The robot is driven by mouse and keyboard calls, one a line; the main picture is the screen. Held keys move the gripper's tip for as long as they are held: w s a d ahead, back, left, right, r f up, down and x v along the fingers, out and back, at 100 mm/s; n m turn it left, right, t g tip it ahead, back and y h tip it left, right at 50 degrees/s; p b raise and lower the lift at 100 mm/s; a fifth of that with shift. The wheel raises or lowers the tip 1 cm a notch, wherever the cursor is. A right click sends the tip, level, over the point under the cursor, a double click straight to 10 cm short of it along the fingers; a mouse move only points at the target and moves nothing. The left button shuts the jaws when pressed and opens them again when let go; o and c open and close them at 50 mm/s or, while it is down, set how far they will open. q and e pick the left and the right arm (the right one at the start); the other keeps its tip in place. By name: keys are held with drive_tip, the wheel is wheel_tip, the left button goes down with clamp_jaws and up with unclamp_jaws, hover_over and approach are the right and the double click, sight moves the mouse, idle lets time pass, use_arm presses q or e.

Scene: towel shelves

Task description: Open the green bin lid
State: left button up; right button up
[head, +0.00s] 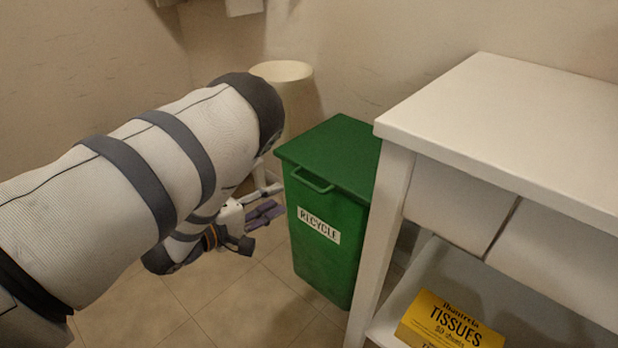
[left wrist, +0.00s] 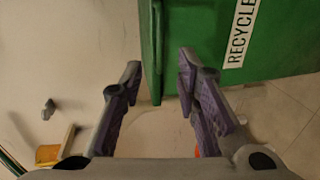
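The green bin (head: 326,236) stands on the floor, with a white RECYCLE label on its front. Its green lid (head: 345,152) lies flat and closed on top. A green handle (head: 312,181) sticks out at the front, just below the lid edge. My left gripper (head: 268,203) is at the bin's left side, slightly below the handle's height. My right gripper is not in view.
A white shelf table (head: 510,125) stands close on the bin's right, with a yellow tissue box (head: 450,322) on its lower shelf. A pale round bin or stool (head: 283,72) is behind, near the wall. Tiled floor (head: 235,300) in front is clear.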

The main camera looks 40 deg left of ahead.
sight(307, 182)
use_arm(q)
drive_tip(key=b+x, duration=0.2)
drive_tip(key=x, duration=0.3)
drive_tip(key=b+x, duration=0.1)
drive_tip(key=x, duration=0.4)
drive_tip(key=shift+w+d+f+b, duration=0.2)
drive_tip(key=shift+w+f+b, duration=0.05)
drive_tip(key=shift+b, duration=0.15)
drive_tip(key=shift+w, duration=0.3)
drive_tip(key=shift+r, duration=0.1)
use_arm(e)
drive_tip(key=f, duration=0.1)
drive_tip(key=s+f, duration=0.1)
drive_tip(key=f, duration=0.1)
drive_tip(key=shift+s+f+g, duration=0.15)
drive_tip(key=shift+f+g, duration=0.05)
drive_tip(key=shift+g, duration=0.1)
use_arm(q)
drive_tip(key=shift+c, duration=0.3)
clamp_jaws()
